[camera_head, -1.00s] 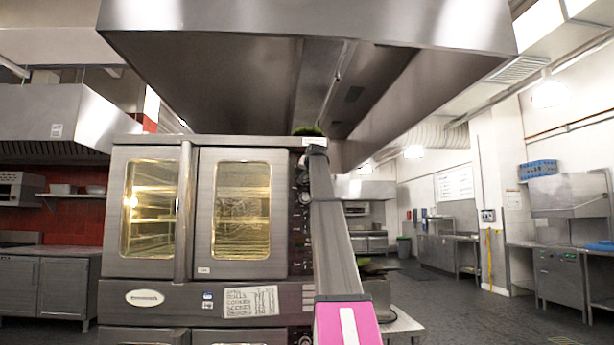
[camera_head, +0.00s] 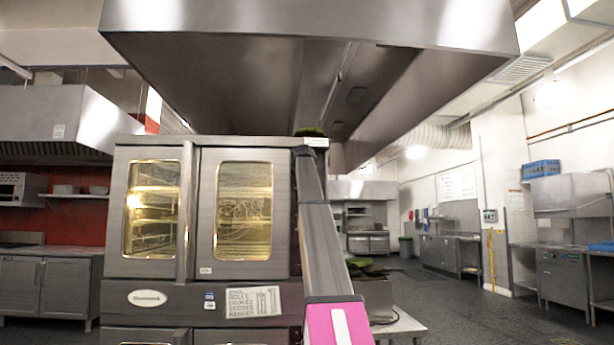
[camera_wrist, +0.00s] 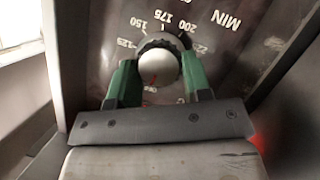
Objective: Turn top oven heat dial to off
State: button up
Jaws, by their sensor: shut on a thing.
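The oven (camera_head: 115,285) stands left of centre in the head view, with two lit glass doors. My arm covers its control strip on the right edge, and my gripper is not visible there. In the wrist view, a round heat dial (camera_wrist: 158,65) with a pale knob sits on a dark panel marked with numbers such as 125, 150 and 175. A red mark on the knob points down in the picture, towards small lettering that is hard to read. My gripper (camera_wrist: 160,76) has its green fingers shut on the dial, one on each side.
The lettering MIN (camera_wrist: 223,22) is on the panel at the upper right of the dial. A large metal hood (camera_head: 300,25) hangs above the oven. A low table (camera_head: 405,325) stands right of the oven. Open floor (camera_head: 480,315) lies further right.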

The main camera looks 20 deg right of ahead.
jog(key=shift+f+n, duration=0.15)
jog(key=shift+n, duration=0.25)
dwell(0.3)
jog(key=o, duration=0.9)
jog(key=shift+h, duration=0.3)
jog(key=v, duration=1)
jog(key=shift+s+a, duration=0.15)
jog(key=shift+s, duration=0.2)
jog(key=shift+s, duration=0.1)
